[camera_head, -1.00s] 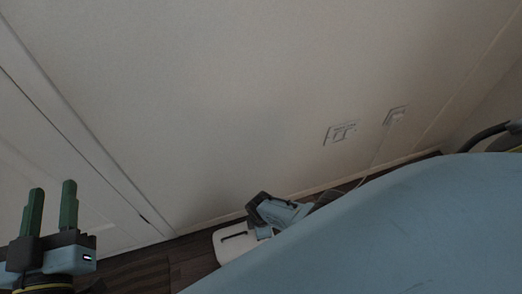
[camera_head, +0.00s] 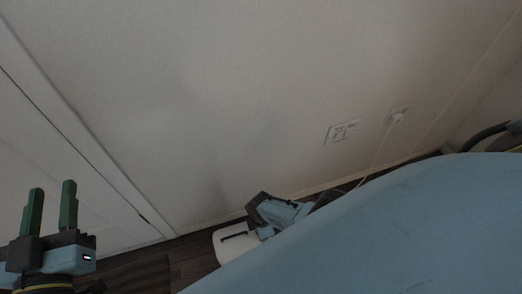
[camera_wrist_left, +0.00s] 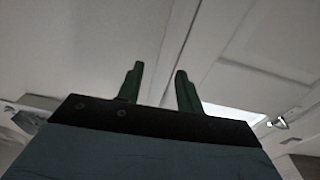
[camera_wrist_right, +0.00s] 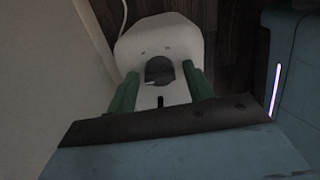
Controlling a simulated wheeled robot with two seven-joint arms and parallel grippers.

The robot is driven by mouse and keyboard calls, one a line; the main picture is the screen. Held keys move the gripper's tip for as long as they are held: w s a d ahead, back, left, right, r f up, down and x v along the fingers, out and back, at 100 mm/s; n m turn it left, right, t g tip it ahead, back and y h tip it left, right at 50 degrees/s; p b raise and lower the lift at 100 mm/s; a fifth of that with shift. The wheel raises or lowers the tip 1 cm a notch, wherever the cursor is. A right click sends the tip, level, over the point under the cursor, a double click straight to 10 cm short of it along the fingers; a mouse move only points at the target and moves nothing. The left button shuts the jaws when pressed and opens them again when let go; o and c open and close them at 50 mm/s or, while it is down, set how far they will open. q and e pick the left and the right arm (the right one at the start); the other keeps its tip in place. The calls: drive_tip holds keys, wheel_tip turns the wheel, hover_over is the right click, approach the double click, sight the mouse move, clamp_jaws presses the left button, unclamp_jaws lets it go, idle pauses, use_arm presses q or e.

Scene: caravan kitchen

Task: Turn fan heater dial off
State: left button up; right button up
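The fan heater is a white box (camera_wrist_right: 160,38) on the floor; in the head view its white top (camera_head: 228,250) shows beside the wall, partly covered by my arm. A dark round part, apparently the dial (camera_wrist_right: 160,68), sits on its near face in the right wrist view, with a dark slot below. My right gripper (camera_wrist_right: 160,73) is open, with its green fingers on either side of the dial. Gaps appear on both sides; contact cannot be told. My left gripper (camera_head: 53,208) is open and empty, raised at the left, away from the heater.
Wall sockets (camera_head: 342,131) are low on the pale wall, with a plug and white cord (camera_head: 378,150) at the right one. A white door (camera_head: 75,170) is at the left. Dark wood floor (camera_head: 190,258) shows beside the heater. The wall is close to my right gripper.

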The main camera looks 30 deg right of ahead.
drive_tip(key=shift+o, duration=0.3)
drive_tip(key=shift+r, duration=0.1)
wheel_tip(320, 180, up, 3)
drive_tip(key=p, duration=0.3)
wheel_tip(320, 180, up, 2)
drive_tip(key=shift+r+p, duration=0.2)
drive_tip(key=shift+p, duration=0.9)
wheel_tip(320, 180, up, 3)
drive_tip(key=shift+f+p, duration=0.15)
drive_tip(key=shift+p, duration=1.05)
use_arm(q)
drive_tip(key=s+a+f+g+y+p, duration=0.1)
drive_tip(key=s+a+f+g, duration=0.3)
drive_tip(key=f, duration=0.6)
drive_tip(key=s+a+f+g+y+p, duration=0.1)
drive_tip(key=s+a+f+g+y, duration=0.2)
drive_tip(key=f, duration=0.7)
drive_tip(key=s+a+f+g+y+p, duration=0.2)
drive_tip(key=s+a+f+g, duration=0.4)
drive_tip(key=f, duration=0.5)
drive_tip(key=s+g, duration=0.1)
drive_tip(key=g, duration=0.1)
drive_tip(key=shift+n+g, duration=0.4)
use_arm(e)
wheel_tip(320, 180, up, 5)
drive_tip(key=shift+r, duration=0.1)
use_arm(q)
drive_tip(key=shift+a, duration=0.1)
